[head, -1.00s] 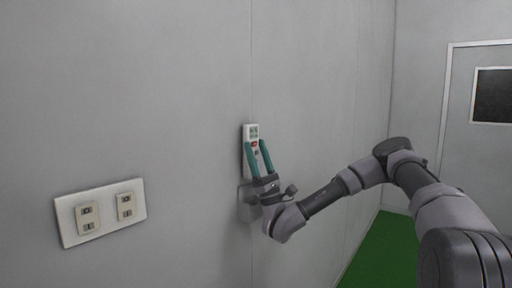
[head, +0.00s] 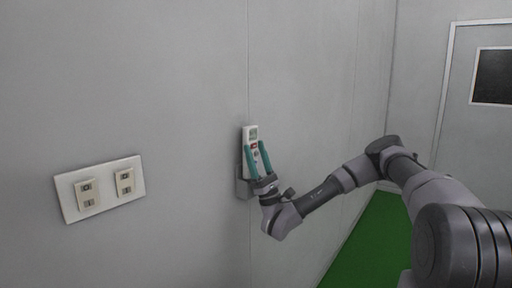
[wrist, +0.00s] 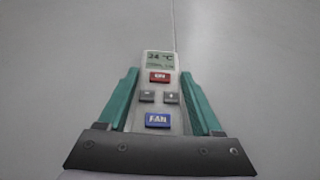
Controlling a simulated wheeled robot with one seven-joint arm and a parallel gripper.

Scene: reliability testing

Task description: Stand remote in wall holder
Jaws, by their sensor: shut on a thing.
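The white remote (head: 252,137) is upright against the grey wall in the head view, its small screen at the top. My gripper (head: 257,162), with green fingers, is shut on the sides of the remote. In the wrist view the remote (wrist: 158,88) shows a screen reading 24 °C, a red button, two grey buttons and a blue FAN button, between my green fingers. The grey wall holder (head: 243,184) shows at the remote's lower left, partly hidden behind my gripper. The remote's lower end is hidden, so I cannot tell whether it is inside the holder.
A white switch plate (head: 100,205) with two switches is on the wall at left. A door (head: 470,120) with a dark window is at the right, above green floor (head: 365,240). The wall around the remote is bare.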

